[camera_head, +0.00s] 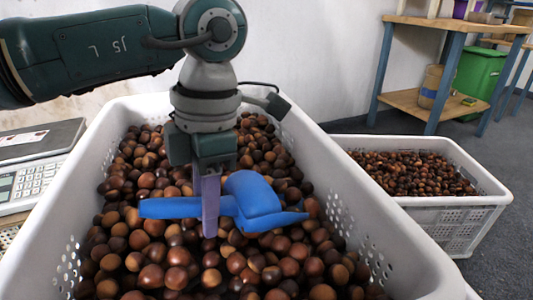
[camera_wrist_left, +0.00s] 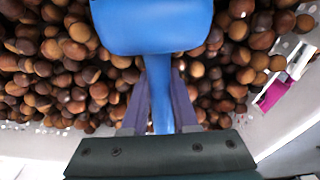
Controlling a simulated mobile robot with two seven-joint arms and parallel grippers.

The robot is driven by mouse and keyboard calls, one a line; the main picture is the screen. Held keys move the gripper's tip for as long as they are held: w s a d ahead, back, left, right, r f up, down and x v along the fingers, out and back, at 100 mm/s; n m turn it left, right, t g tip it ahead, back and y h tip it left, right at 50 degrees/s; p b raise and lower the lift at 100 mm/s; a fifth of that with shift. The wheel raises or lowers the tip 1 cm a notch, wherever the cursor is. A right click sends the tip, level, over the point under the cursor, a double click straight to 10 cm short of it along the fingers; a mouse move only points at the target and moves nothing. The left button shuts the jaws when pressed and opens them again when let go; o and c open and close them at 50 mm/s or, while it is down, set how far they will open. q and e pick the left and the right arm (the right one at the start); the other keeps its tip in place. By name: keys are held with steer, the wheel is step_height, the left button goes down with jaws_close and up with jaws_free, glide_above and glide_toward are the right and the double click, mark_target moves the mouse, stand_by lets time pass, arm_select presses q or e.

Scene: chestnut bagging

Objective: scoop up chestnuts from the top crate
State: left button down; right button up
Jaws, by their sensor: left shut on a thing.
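My left gripper (camera_head: 208,205) is shut on the handle of a blue scoop (camera_head: 254,200) and points down into the top crate (camera_head: 345,200). The scoop lies low over the chestnuts (camera_head: 150,255), at or just on their surface; I cannot tell whether its edge is in them. In the left wrist view the gripper's fingers (camera_wrist_left: 160,100) clasp the handle of the blue scoop (camera_wrist_left: 152,25), with chestnuts around it. What is in the scoop is hidden. My right gripper is not in view.
A second white crate (camera_head: 460,205) with chestnuts stands lower at the right. A scale with a keypad (camera_head: 38,182) is at the left. A wooden table (camera_head: 445,30), a green bin (camera_head: 480,75) and a white wall (camera_head: 300,55) are behind. The crate walls stand close around the gripper.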

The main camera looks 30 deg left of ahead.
arm_select(q)
steer(key=shift+w+d+f+t+b, duration=0.3)
steer(key=shift+w+f, duration=0.05)
steer(key=shift+w, duration=0.1)
steer(key=r+p, duration=0.1)
steer(key=t+h+p, duration=0.1)
steer(key=shift+s+a+r+p, duration=0.2)
steer(key=shift+r+p, duration=0.15)
steer(key=shift+r, duration=0.05)
steer(key=shift+t+h, duration=0.5)
steer(key=shift+t, duration=0.2)
steer(key=r+p, duration=0.3)
steer(key=s+r+p, duration=0.1)
steer(key=r, duration=0.1)
steer(key=shift+a, duration=0.25)
steer(key=shift+s+a+r+p, duration=0.2)
steer(key=shift+r+p, duration=0.55)
steer(key=shift+p, duration=0.05)
steer(key=shift+r, duration=0.15)
